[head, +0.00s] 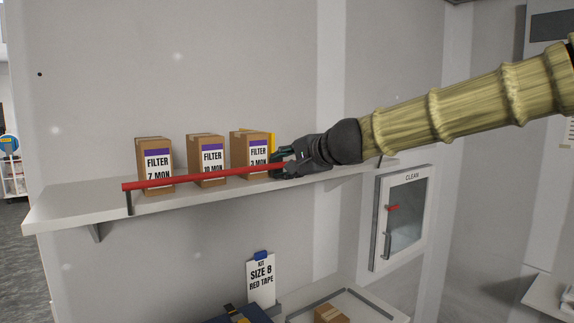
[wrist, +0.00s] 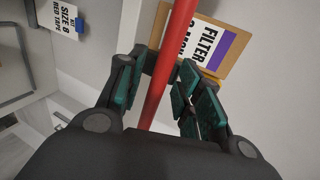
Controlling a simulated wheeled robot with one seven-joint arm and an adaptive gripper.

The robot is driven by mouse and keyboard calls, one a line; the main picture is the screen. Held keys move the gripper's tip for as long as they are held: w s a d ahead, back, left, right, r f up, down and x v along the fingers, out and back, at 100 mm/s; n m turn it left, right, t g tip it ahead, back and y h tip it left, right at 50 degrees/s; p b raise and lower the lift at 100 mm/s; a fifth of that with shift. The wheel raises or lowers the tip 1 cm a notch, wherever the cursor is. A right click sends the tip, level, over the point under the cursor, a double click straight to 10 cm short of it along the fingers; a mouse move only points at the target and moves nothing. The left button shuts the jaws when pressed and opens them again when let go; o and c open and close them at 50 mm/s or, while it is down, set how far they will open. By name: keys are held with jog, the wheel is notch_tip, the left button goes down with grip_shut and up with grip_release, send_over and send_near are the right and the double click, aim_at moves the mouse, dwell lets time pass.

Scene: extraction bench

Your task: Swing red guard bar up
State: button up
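The red guard bar (head: 195,177) runs nearly level along the front of the white wall shelf (head: 70,207), across the lower fronts of the filter boxes. Its left end meets a dark post (head: 129,203). My gripper (head: 279,165) is at the right part of the bar, in front of the rightmost filter box (head: 250,151). In the wrist view, the bar (wrist: 177,45) passes between the fingers (wrist: 160,88). The fingers stand apart with gaps beside the bar, so the gripper looks open around it. The bar's right end is hidden behind my gripper and arm.
Two more filter boxes, marked 7 MON (head: 155,155) and 10 MON (head: 207,150), stand on the shelf. A white wall cabinet marked CLEAN (head: 378,225) is at the right. A kit card (head: 261,281) and a tray (head: 365,297) are below. The wall above the shelf is clear.

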jog(key=v, duration=0.7)
jog(key=shift+s+d, duration=0.2)
dwell(0.5)
